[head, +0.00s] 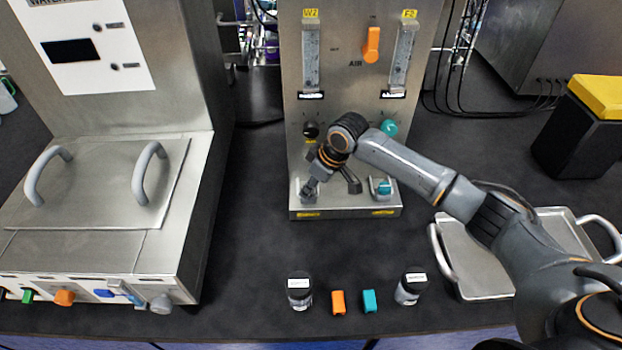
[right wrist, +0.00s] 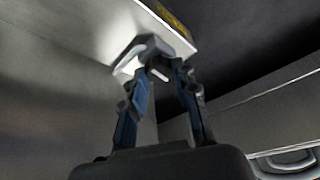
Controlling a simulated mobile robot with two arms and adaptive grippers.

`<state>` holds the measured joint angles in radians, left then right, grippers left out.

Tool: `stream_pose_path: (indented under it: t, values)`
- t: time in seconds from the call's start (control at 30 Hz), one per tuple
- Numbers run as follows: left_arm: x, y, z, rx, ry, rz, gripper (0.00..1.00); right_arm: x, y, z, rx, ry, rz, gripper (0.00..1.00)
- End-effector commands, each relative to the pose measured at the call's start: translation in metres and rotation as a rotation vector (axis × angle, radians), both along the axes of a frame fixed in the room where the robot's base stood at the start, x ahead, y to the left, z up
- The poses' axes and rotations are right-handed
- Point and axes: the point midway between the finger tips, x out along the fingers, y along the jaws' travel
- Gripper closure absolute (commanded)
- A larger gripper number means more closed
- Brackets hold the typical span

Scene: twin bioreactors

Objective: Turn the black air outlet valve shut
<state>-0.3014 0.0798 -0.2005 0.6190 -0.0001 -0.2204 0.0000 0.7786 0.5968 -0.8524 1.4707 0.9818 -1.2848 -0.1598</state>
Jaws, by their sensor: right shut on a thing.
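The steel gas panel (head: 340,90) stands upright at the back middle. My right gripper (head: 308,190) is at its lower left corner, shut on the black air outlet valve, which it mostly hides in the head view. In the right wrist view the fingertips (right wrist: 158,66) close on a small part by a pale metal fitting under the panel's edge (right wrist: 165,20). The angle of the valve handle cannot be made out. My left gripper is not in view.
A black knob (head: 311,129) and a teal knob (head: 389,128) sit higher on the panel. A teal valve (head: 384,188) is at its lower right. Jars and small orange and teal blocks (head: 369,301) stand in front. A metal tray (head: 470,262) lies right, beneath my arm.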

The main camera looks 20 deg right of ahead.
Motion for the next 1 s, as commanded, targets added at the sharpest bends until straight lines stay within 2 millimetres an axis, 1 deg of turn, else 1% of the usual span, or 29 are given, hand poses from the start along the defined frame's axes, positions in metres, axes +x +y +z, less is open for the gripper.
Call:
stream_pose_path:
  t: [0.03,0.3,0.5,0.73,1.0]
  values:
    - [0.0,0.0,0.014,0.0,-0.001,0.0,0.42,-0.001,0.002,0.006,0.002,0.002,-0.033,1.0]
    - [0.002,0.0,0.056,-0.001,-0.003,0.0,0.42,-0.003,0.004,0.007,0.003,0.004,-0.28,1.0]
    - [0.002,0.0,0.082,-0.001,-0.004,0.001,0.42,-0.003,0.006,0.006,0.003,0.004,-0.47,1.0]
    - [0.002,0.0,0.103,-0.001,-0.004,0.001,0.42,-0.003,0.008,0.004,0.003,0.003,-0.69,1.0]
    - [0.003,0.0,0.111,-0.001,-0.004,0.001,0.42,-0.002,0.01,0.001,0.005,0.003,-0.946,1.0]
